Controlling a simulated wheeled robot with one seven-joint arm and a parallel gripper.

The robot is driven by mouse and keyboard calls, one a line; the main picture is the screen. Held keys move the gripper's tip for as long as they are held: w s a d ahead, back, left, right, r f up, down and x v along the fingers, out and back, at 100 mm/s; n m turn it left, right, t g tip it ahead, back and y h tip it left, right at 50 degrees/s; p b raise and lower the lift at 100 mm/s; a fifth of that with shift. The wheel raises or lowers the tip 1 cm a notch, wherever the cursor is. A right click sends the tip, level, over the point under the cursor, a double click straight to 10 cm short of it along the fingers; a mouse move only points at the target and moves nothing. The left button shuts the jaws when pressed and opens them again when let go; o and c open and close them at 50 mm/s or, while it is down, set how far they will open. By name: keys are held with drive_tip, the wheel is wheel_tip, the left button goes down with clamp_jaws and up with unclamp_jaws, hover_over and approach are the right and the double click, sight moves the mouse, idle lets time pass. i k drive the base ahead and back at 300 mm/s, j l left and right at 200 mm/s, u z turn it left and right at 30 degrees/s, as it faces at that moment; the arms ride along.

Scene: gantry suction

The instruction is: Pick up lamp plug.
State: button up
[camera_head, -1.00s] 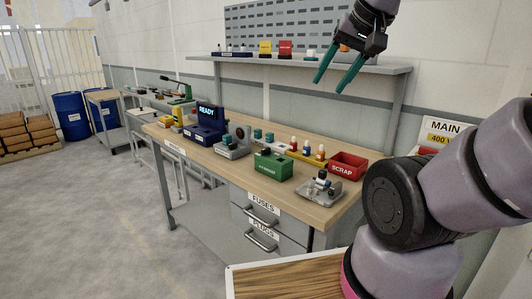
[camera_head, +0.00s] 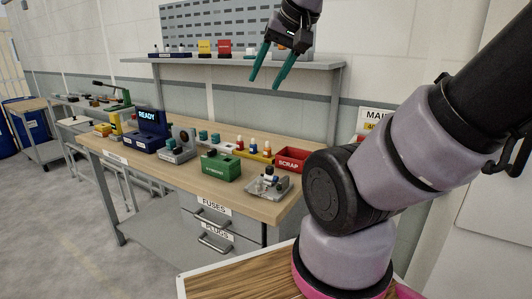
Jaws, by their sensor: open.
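My gripper (camera_head: 268,80) hangs with its two teal fingers spread and nothing between them. In the picture it is in front of the wall shelf, above the workbench (camera_head: 150,176). I cannot tell which small part is the lamp plug. Small dark and light parts lie in a grey metal tray (camera_head: 283,192) at the bench's front right. Several small coloured pieces stand on a yellow holder (camera_head: 262,158) behind the green box. Small teal pieces (camera_head: 209,138) stand near the middle of the bench. The drawer labelled PLUGS (camera_head: 217,244) is shut.
A red SCRAP bin (camera_head: 291,160), a green box (camera_head: 221,167) and a blue device reading READY (camera_head: 148,130) stand on the bench. A wall shelf (camera_head: 310,66) runs above it. A wooden-topped surface (camera_head: 230,275) lies at the front. The floor at left is clear.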

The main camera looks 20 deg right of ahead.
sight(267, 149)
drive_tip(key=i+l+u, duration=0.2)
drive_tip(key=l, duration=0.2)
drive_tip(key=l+u, duration=0.15)
drive_tip(key=l, duration=0.3)
drive_tip(key=l+u, duration=0.2)
drive_tip(key=l, duration=0.2)
drive_tip(key=i, duration=0.05)
